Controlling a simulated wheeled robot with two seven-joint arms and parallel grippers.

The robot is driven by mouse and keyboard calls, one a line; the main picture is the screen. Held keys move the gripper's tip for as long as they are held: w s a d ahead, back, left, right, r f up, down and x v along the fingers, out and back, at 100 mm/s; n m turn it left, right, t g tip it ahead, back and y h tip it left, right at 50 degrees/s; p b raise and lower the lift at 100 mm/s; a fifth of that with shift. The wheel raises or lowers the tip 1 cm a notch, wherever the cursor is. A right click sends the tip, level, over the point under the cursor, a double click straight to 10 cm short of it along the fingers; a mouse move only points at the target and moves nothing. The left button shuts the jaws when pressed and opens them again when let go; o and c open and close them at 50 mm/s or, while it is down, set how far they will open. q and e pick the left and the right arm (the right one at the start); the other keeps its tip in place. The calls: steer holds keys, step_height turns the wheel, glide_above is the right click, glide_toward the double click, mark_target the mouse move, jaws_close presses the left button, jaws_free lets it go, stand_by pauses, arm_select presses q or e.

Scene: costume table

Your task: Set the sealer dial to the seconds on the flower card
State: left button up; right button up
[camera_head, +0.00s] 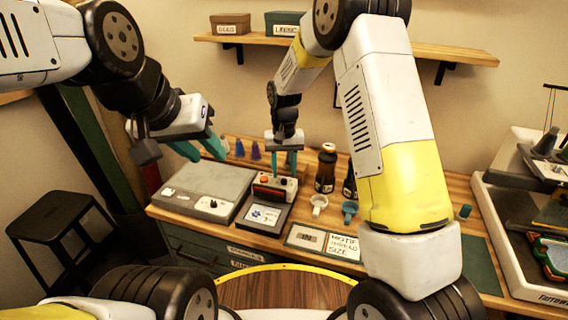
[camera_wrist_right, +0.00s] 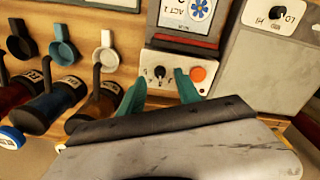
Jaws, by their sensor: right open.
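My left gripper (camera_head: 200,148) is open and empty, above the grey heat plate.
The grey plate machine (camera_head: 207,187) with its own knob stands left of the sealer. A sign card (camera_head: 343,246) lies at the table's front. A shelf (camera_head: 440,50) hangs behind.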

step_height(320, 180, up, 5)
steer(key=shift+f, duration=0.1)
steer(key=shift+r, duration=0.2)
steer(key=shift+d+r, duration=0.1)
steer(key=shift+r, duration=0.15)
step_height(320, 180, up, 7)
steer(key=t, duration=0.1)
glide_above(285, 179)
steer(key=s+d, duration=0.3)
steer(key=d, duration=0.1)
steer(key=s+d+r+t+y, duration=0.2)
steer(key=s+d+r, duration=0.3)
steer(key=s+r, duration=0.25)
steer(key=s+d+r+t, duration=0.1)
steer(key=s+d, duration=0.1)
steer(key=s, duration=0.6)
steer(key=s+d+r+t, duration=0.2)
steer(key=s+d, duration=0.1)
steer(key=s, duration=0.5)
steer(key=shift+r, duration=0.25)
